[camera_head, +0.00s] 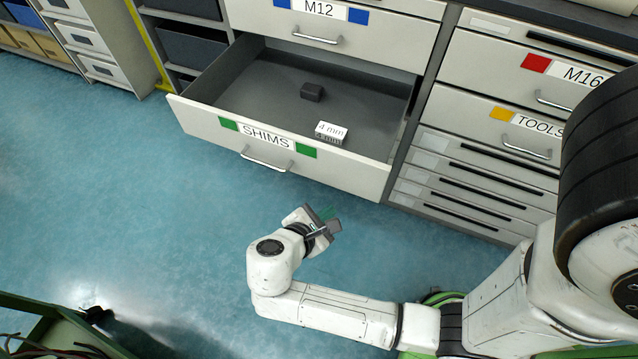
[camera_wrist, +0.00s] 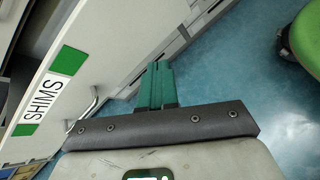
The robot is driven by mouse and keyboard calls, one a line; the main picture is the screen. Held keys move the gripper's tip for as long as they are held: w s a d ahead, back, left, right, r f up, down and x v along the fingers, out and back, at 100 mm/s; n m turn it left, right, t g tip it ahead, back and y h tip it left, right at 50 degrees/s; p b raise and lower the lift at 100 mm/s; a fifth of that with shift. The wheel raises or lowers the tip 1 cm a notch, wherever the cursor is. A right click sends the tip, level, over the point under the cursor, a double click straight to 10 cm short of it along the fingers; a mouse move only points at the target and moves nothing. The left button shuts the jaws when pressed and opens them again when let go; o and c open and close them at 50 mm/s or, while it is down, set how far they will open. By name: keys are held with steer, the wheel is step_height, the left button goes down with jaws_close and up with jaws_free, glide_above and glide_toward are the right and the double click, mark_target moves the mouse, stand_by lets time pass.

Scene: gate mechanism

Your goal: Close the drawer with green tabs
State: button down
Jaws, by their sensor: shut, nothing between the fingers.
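The drawer with green tabs (camera_head: 340,169) is pulled out of the cabinet, its front labelled SHIMS between two green tabs. Its bar handle (camera_head: 266,163) is on the front face. Inside lie a small dark block (camera_head: 312,91) and a white box marked 4 mm (camera_head: 330,131). My gripper (camera_head: 332,218) is shut and empty, in front of the drawer and apart from it, below the right half of its front in the head view. In the wrist view the green fingers (camera_wrist: 157,84) are together, and the SHIMS front (camera_wrist: 85,50) with its handle (camera_wrist: 88,112) is to their left.
The M12 drawer (camera_head: 390,35) above is shut, with blue tabs. To the right are shut M16 (camera_head: 500,65) and TOOLS (camera_head: 470,112) drawers and several slim drawers. Shelves with bins stand at the upper left. Blue floor (camera_head: 130,210) is clear at the left; a green-framed cart (camera_head: 60,330) is at the lower left.

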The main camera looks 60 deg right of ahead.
steer(key=w+a+f+n+t+h+b, duration=0.2)
steer(key=w+a+n+h+b, duration=0.25)
steer(key=w+n+h, duration=0.2)
glide_toward(325, 164)
steer(key=shift+n, duration=0.45)
steer(key=d+b, duration=0.1)
steer(key=d, duration=0.6)
steer(key=shift+d, duration=0.1)
